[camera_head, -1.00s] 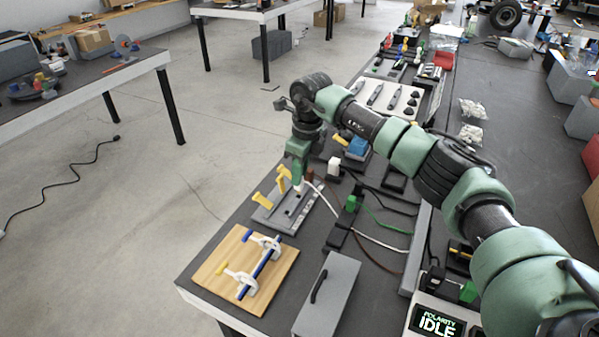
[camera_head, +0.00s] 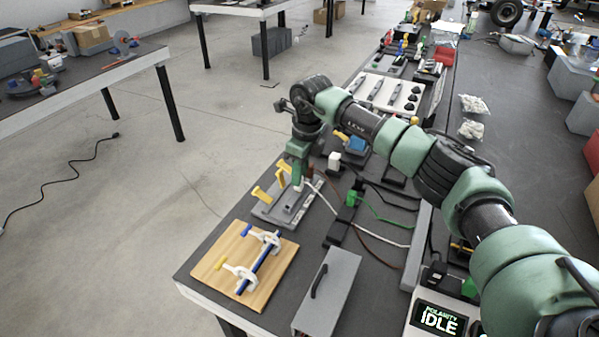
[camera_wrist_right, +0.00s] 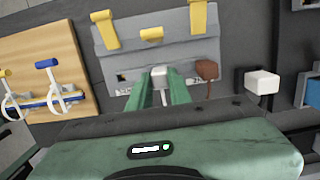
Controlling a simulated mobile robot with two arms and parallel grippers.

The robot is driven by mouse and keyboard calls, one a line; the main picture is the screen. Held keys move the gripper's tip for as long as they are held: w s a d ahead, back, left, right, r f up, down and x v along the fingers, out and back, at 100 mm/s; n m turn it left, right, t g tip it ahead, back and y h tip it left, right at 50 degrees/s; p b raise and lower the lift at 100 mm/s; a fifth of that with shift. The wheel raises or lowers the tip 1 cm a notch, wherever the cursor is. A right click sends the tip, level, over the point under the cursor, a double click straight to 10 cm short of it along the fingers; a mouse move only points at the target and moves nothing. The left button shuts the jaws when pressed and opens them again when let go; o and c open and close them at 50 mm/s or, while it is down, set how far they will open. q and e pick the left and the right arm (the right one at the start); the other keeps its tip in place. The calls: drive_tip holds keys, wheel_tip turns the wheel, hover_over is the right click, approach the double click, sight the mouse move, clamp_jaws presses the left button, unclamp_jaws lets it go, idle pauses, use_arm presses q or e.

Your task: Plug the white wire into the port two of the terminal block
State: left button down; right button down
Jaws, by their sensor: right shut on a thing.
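The grey terminal block (camera_head: 272,212) with yellow levers lies on the dark table, and it fills the upper middle of the right wrist view (camera_wrist_right: 180,55). My right gripper (camera_head: 297,180) points down over its right side. In the right wrist view the fingers (camera_wrist_right: 163,94) are shut on the white wire's plug (camera_wrist_right: 160,74), which is at the block's near edge. I cannot tell whether its tip is inside a port. The white wire (camera_head: 325,201) trails off to the right. A brown plug (camera_wrist_right: 207,70) stands at the same edge, right of the white plug. My left gripper is not in view.
A wooden board (camera_head: 225,265) with white clamps and a blue rod lies in front of the block. A grey box with a handle (camera_head: 332,290) stands right of it. A white cube (camera_wrist_right: 262,82) is close to the right. Cables cross the table.

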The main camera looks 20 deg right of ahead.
drive_tip(key=shift+f, duration=0.3)
drive_tip(key=c, duration=1.2)
unclamp_jaws()
drive_tip(key=shift+c, duration=0.2)
wheel_tip(320, 180, up, 8)
drive_tip(key=shift+s+d+b, duration=0.3)
drive_tip(key=shift+s+b, duration=0.05)
drive_tip(key=shift+b, duration=0.1)
